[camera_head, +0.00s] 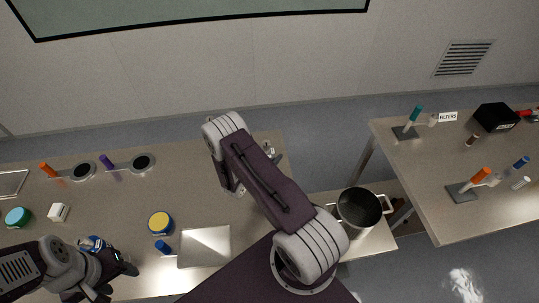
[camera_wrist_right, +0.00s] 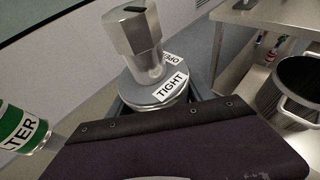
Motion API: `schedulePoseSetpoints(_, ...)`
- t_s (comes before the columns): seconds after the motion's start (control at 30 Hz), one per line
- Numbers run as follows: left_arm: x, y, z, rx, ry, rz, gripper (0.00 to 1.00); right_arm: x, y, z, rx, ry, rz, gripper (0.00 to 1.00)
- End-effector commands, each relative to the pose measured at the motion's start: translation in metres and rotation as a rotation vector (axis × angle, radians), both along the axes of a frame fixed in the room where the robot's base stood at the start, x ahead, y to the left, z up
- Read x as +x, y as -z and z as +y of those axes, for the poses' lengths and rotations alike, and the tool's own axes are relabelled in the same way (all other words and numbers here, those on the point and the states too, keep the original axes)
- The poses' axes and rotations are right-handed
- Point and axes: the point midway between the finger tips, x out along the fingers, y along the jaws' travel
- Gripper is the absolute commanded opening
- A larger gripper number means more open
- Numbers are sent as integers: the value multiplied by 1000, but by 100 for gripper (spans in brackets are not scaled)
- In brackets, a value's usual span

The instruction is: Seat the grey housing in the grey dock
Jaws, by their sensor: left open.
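A grey metal piece with a hexagonal top (camera_wrist_right: 143,45), which looks like the housing, stands a little tilted in the right wrist view. It meets a round base with TIGHT and OPEN labels (camera_wrist_right: 171,88), between blue-grey walls that may be the dock; I cannot tell if it is fully seated. In the head view, small grey parts (camera_head: 272,152) show beside my right arm at the table's right end. That arm hides most of this spot, and my right gripper is out of sight. My left gripper (camera_head: 118,282) is open and empty at lower left, well away from the housing.
A can with a green label (camera_wrist_right: 22,130) is at the wrist view's left. A pot (camera_head: 359,208) stands on a low shelf. The left table holds a yellow-lidded jar (camera_head: 160,222), a blue cap (camera_head: 163,247) and a metal tray (camera_head: 205,246). The right table (camera_head: 440,185) holds tools.

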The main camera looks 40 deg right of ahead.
Motion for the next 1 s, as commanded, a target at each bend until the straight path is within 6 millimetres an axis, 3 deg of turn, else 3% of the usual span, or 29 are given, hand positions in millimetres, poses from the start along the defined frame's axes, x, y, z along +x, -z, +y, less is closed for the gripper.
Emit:
schedulePoseSetpoints(0.43,0,-6,0,0,0,0,52,0,-6,1,0,-1,0,78)
schedulePoseSetpoints(0.8,0,22,0,0,0,0,52,-26,-30,69,1,-7,-2,78)
schedulePoseSetpoints(1.0,0,28,0,0,0,0,52,-38,-44,96,1,-4,-1,78)
